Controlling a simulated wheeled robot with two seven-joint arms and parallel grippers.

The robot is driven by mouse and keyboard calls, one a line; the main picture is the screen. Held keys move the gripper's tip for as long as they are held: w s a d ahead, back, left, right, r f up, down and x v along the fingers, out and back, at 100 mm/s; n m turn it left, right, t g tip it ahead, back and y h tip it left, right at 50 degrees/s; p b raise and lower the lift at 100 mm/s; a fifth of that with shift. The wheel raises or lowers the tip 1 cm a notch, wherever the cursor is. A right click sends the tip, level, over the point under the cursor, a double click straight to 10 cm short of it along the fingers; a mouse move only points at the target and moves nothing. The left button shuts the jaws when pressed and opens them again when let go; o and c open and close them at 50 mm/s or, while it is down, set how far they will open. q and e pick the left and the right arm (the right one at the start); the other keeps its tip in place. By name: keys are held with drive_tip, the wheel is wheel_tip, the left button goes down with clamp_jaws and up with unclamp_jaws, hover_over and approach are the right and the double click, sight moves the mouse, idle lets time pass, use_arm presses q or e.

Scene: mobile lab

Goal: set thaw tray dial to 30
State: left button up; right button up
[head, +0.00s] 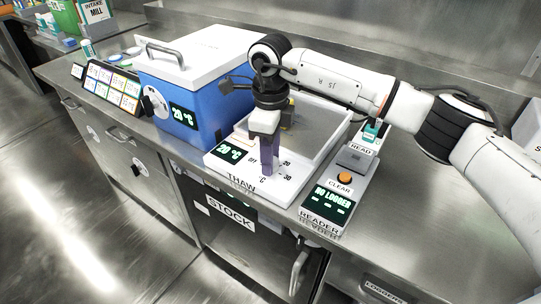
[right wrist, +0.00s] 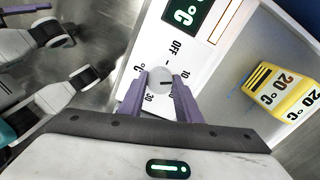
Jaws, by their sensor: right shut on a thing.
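The thaw tray (head: 224,167) stands on the steel bench with a white front panel marked THAW. Its display (head: 231,151) reads 20 °C. The round pale dial (right wrist: 158,77) sits between the purple fingers of my right gripper (right wrist: 160,84), which is shut on it. A short dark mark shows on the dial, and OFF and 30 are printed around it. In the head view my right gripper (head: 267,171) points down at the panel and hides the dial. OFF, 20 and 30 show beside the fingers. My left gripper does not show in the head view.
A blue box with a white lid (head: 191,105) stands left of the tray. A reader with an orange button (head: 344,179) stands close on the right, its display reading NO LOGGER. A yellow block marked 20 °C (right wrist: 281,92) lies in the tray basin.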

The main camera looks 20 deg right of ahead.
drive_tip(key=m, duration=0.5)
drive_tip(key=shift+m, duration=0.3)
drive_tip(key=m, duration=0.6)
drive_tip(key=shift+p, duration=0.4)
drive_tip(key=m, duration=0.3)
drive_tip(key=shift+r+m, duration=0.1)
drive_tip(key=shift+m, duration=0.3)
drive_tip(key=m+p, duration=0.1)
drive_tip(key=m, duration=0.2)
drive_tip(key=shift+m, duration=0.4)
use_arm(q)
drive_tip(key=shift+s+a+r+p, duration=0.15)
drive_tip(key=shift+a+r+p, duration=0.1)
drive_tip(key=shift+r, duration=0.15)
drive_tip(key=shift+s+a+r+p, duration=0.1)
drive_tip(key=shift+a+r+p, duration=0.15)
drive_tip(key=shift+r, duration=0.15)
use_arm(e)
drive_tip(key=shift+m, duration=2.2)
drive_tip(key=o, duration=1.1)
drive_tip(key=shift+c, duration=0.2)
